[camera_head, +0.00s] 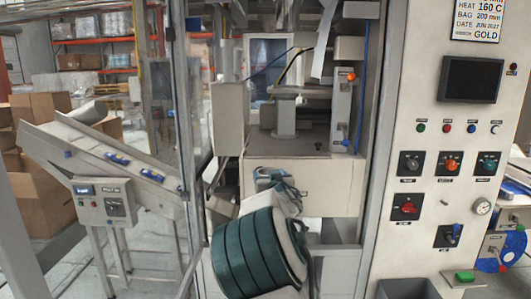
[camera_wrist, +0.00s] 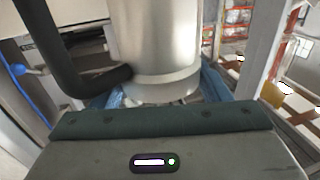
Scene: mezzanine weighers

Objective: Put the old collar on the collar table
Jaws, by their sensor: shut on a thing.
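My gripper (camera_head: 278,183) is in front of the open machine in the head view, at the end of my arm with its dark green ringed sleeve. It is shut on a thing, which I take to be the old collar. In the wrist view, a silver tube (camera_wrist: 157,45) with a rimmed base stands just beyond my gripper body, with blue material on both sides of its foot. A black curved bar crosses to the tube's left side. The fingertips and the grip itself are hidden. I cannot make out the collar table in either view.
The machine's housing (camera_head: 305,187) and door frame stand close around my gripper. A control panel (camera_head: 450,150) rises at right. At left, a sloping conveyor (camera_head: 125,165) carries blue-marked packets, with cardboard boxes (camera_head: 42,190) behind it. Orange shelving (camera_head: 95,42) stands farther back.

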